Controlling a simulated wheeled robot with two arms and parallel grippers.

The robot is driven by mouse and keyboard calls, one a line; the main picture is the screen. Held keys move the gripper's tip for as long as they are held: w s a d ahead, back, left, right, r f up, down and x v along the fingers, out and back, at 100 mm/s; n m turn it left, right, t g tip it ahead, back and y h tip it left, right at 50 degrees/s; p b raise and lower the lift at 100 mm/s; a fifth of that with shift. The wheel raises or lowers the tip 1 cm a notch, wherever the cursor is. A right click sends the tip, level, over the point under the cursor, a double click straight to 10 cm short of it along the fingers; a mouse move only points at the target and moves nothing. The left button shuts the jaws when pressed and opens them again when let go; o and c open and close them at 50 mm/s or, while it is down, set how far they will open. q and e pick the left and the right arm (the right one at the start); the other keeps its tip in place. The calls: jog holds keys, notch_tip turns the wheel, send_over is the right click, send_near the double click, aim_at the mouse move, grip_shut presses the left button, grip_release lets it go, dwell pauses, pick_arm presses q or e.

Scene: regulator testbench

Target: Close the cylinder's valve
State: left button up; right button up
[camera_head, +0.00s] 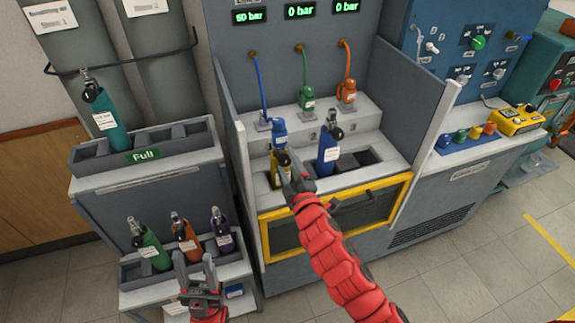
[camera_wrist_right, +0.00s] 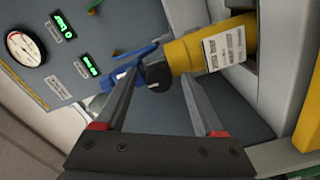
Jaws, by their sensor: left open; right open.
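A yellow cylinder (camera_head: 275,178) stands in the left slot of the testbench, partly hidden by my right gripper. In the right wrist view the yellow cylinder (camera_wrist_right: 215,50) has a white label and a black valve knob (camera_wrist_right: 157,74). A blue regulator (camera_head: 279,130) is at its top, on a blue hose. My right gripper (camera_head: 291,172) is open at the cylinder's top. In the right wrist view its fingers (camera_wrist_right: 164,80) point at the knob, one on each side; I cannot tell whether they touch it. My left gripper (camera_head: 196,270) is open and empty before the lower rack.
A blue cylinder (camera_head: 328,152) stands right of the yellow one. The left display (camera_head: 250,16) reads 50 bar; the others read 0 bar. Side panels and a yellow-framed door (camera_head: 334,211) bound the bench. Green, orange and purple cylinders stand in the lower rack (camera_head: 185,268).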

jog(key=shift+s, duration=0.15)
jog(key=shift+s+d+f, duration=0.15)
jog(key=shift+s+d, duration=0.05)
jog(key=shift+s, duration=0.1)
jog(key=p+v, duration=0.2)
jog(key=v, duration=1.4)
jog(key=shift+s+r+p, duration=0.2)
jog(key=shift+s+p, duration=0.05)
jog(key=shift+p, duration=0.15)
